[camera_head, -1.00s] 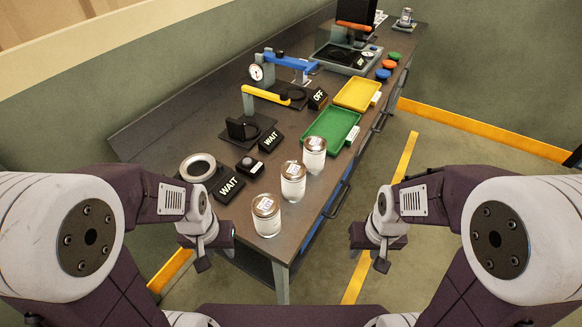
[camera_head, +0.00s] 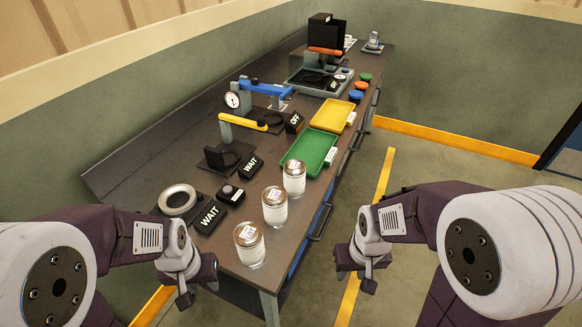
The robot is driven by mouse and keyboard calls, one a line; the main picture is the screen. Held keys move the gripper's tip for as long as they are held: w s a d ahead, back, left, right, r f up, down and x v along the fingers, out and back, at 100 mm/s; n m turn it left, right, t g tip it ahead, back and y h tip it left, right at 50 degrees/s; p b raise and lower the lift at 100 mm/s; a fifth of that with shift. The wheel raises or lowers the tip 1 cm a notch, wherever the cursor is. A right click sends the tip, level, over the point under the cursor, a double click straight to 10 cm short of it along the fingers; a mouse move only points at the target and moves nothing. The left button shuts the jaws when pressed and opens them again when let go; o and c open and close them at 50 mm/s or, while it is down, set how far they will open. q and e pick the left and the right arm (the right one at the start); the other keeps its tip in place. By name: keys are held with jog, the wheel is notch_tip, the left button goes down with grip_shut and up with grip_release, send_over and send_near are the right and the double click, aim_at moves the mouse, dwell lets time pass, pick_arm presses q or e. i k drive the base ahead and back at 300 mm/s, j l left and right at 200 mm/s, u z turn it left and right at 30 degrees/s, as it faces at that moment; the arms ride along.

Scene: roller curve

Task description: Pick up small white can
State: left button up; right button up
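My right gripper (camera_head: 358,280) is off the table's right side, over the floor. Both point downward and hold nothing visible; their finger gaps are unclear.
The long dark table (camera_head: 165,170) carries a silver ring (camera_head: 178,199), WAIT signs (camera_head: 209,216), a green tray (camera_head: 309,152), a yellow tray (camera_head: 333,115) and clamp fixtures (camera_head: 243,122). Another jar (camera_head: 373,40) stands at the far end. Open floor lies to the right.

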aim_at(274, 198)
jog(key=i+l+u, duration=0.1)
jog(key=l+u, duration=1.75)
jog(key=k+l+u, duration=0.2)
jog(key=u, duration=0.25)
jog(key=k+l+u, duration=0.25)
jog(key=l+u, duration=0.2)
jog(key=i+l+u, duration=0.1)
jog(key=i+u, duration=0.2)
